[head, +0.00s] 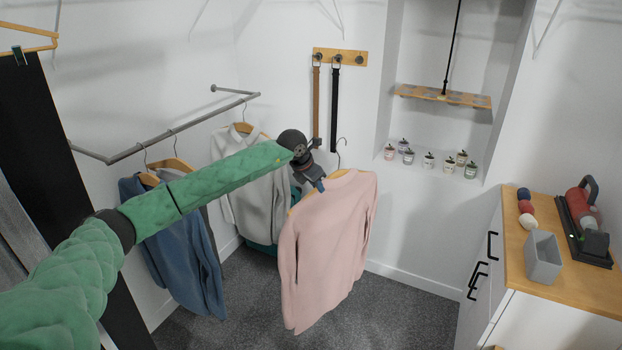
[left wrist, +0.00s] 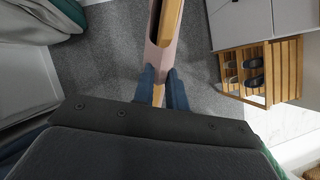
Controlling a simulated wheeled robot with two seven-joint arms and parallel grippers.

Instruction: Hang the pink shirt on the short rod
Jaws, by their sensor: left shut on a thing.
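The pink shirt (head: 328,240) hangs on a wooden hanger, its metal hook (head: 341,150) free in the air. My left gripper (head: 319,186) is shut on the hanger at the shirt's left shoulder. In the left wrist view the blue fingers (left wrist: 163,88) close on the wooden hanger bar (left wrist: 170,22), with pink cloth beside it. The short rod (head: 180,127) is a grey wall rail at the left, apart from the pink shirt. My right gripper is out of view.
Two belts (head: 335,105) hang from a wall hook board (head: 340,57) behind. A wall niche holds small candles (head: 428,161). A white drawer cabinet with a wooden top (head: 535,277) stands at the right. A shoe rack (left wrist: 284,70) shows in the left wrist view.

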